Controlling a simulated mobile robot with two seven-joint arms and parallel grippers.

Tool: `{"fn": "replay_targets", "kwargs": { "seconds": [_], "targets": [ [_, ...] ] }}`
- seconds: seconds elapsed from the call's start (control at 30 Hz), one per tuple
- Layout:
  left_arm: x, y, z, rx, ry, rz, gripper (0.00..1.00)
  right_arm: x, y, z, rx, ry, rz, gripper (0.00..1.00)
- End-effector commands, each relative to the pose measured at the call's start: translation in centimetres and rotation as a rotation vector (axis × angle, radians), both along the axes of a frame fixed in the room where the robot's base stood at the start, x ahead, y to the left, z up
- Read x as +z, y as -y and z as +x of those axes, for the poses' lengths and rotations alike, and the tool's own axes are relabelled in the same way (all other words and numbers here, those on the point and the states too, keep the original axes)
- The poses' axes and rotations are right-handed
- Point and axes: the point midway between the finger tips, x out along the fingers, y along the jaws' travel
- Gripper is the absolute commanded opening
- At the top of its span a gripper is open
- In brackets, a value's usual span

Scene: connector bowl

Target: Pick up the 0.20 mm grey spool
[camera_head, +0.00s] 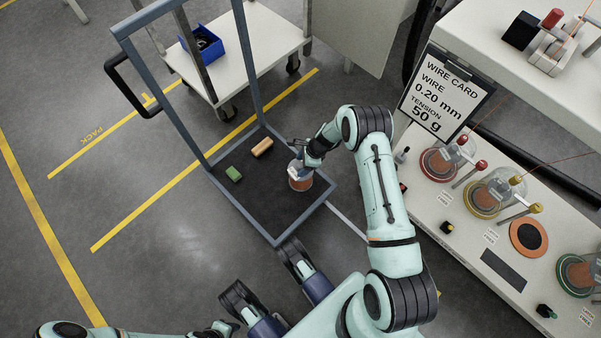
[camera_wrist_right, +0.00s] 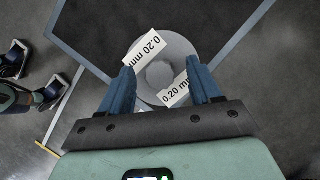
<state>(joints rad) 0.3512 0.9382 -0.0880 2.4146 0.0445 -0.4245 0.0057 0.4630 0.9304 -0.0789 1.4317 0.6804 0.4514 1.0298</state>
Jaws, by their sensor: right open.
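The 0.20 mm grey spool (camera_head: 300,183) stands on the dark deck of a cart, with copper-coloured wire on its side. In the right wrist view the spool (camera_wrist_right: 178,46) shows from above as a pale grey disc with two "0.20 mm" labels. My right gripper (camera_head: 302,164) is over it. In the wrist view the open blue fingers of the right gripper (camera_wrist_right: 164,88) are on either side of the near part of the spool; contact cannot be told. My left arm lies along the bottom edge of the head view, and its gripper is not clear there.
The cart's deck (camera_head: 272,215) has a blue-grey frame and also holds a green block (camera_head: 233,173) and a tan roll (camera_head: 262,147). A trolley (camera_head: 255,35) with a blue bin (camera_head: 204,44) stands behind. A bench (camera_head: 450,255) with several spools and a wire card (camera_head: 437,95) is at right.

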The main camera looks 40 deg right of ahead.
Motion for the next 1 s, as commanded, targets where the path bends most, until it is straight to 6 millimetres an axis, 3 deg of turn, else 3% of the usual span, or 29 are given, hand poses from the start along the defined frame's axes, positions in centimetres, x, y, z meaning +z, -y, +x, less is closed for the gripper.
{"fn": "replay_targets", "kwargs": {
  "seconds": [0.1,0.3,1.0],
  "targets": [
    [0.06,0.0,0.05,0.0,0.002,0.0,0.43,0.09,0.02,0.01,0.0,0.001,-0.001,0.63],
    [0.06,0.0,0.11,0.0,0.003,0.0,0.43,0.1,0.04,-0.02,0.0,0.001,-0.001,0.0],
    [0.07,0.0,0.16,-0.001,0.005,0.0,0.43,0.09,0.09,-0.05,0.0,0.0,-0.001,0.0]
  ]
}}
